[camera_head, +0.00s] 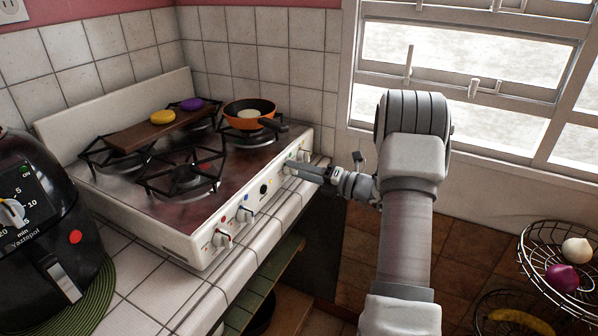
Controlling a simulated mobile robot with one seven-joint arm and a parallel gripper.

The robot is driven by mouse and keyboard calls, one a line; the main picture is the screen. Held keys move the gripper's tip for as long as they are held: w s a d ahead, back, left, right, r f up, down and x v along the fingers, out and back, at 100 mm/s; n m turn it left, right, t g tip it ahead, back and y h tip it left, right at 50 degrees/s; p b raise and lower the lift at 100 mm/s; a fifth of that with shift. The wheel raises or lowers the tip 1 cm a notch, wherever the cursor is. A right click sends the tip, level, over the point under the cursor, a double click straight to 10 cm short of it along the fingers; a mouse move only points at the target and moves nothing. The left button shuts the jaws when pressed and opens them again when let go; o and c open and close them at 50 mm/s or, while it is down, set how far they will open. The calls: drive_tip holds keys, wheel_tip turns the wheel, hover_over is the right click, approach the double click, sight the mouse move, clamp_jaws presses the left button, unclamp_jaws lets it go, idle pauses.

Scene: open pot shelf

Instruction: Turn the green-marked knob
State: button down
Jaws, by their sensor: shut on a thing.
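The white stove has a row of white knobs along its front panel (200,263). My gripper (297,167) reaches in from the right, and its long grey fingers are shut on a knob (288,169) towards the far end of the panel. The fingers cover much of that knob, and its colour mark is too small and hidden to read. Another knob (304,155) sits just beyond the fingertips. Nearer along the panel are a knob with a red mark (221,238) and one with a blue mark (244,214).
On the stove stand an orange pan (238,107) and a brown board (140,132) with a yellow and a purple piece. A black air fryer (40,230) stands at the left. A wire basket (530,260) with vegetables is at the right. A window is behind my arm.

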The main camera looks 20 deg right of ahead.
drive_tip(key=n+b, duration=0.2)
drive_tip(key=n, duration=0.4)
drive_tip(key=shift+s, duration=0.1)
drive_tip(key=n+b, duration=0.3)
drive_tip(key=n, duration=0.3)
drive_tip(key=shift+a+f+n, duration=0.1)
drive_tip(key=shift+n, duration=0.2)
drive_tip(key=n+b, duration=0.3)
drive_tip(key=shift+n, duration=0.3)
drive_tip(key=n+b, duration=0.1)
drive_tip(key=b, duration=0.1)
drive_tip(key=n+b, duration=0.2)
drive_tip(key=shift+s+a+f+n, duration=0.1)
drive_tip(key=shift+f+n, duration=0.05)
drive_tip(key=shift+n, duration=0.15)
drive_tip(key=n+b, duration=0.3)
drive_tip(key=shift+n+b, duration=0.8)
drive_tip(key=shift+b, duration=0.1)
drive_tip(key=shift+r, duration=0.2)
drive_tip(key=shift+c, duration=2.2)
unclamp_jaws()
